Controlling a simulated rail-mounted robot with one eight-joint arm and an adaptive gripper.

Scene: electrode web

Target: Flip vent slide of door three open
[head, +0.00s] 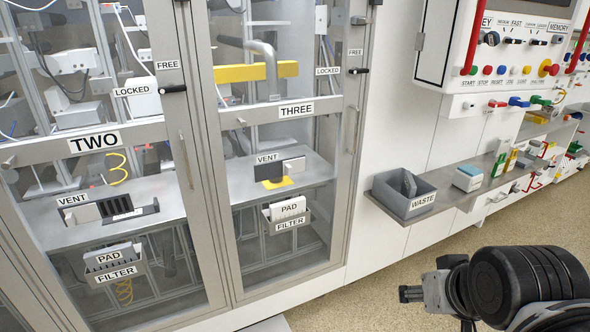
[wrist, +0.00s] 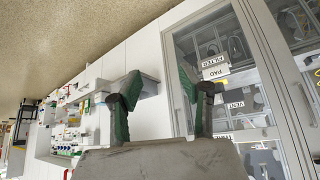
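Door three (head: 296,111) is a shut glass door in a grey frame, labelled THREE. Its vent (head: 267,169) is a dark plate under a VENT label, with a pale grey slide block (head: 293,164) at its right and a yellow patch below. Whether the slide is open or shut I cannot tell. My gripper (head: 411,293) is low at the right in the head view, well away from the door. In the wrist view my gripper (wrist: 158,98) has its two green-padded fingers wide apart with nothing between them. Door three's VENT label (wrist: 235,104) shows there upside down, beyond the fingers.
Door two (head: 94,142) stands left, its vent (head: 100,208) showing dark slots. A pad filter holder (head: 287,213) juts out below door three's vent. A grey waste bin (head: 404,192) sits on a shelf right of the door. The floor in front is clear.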

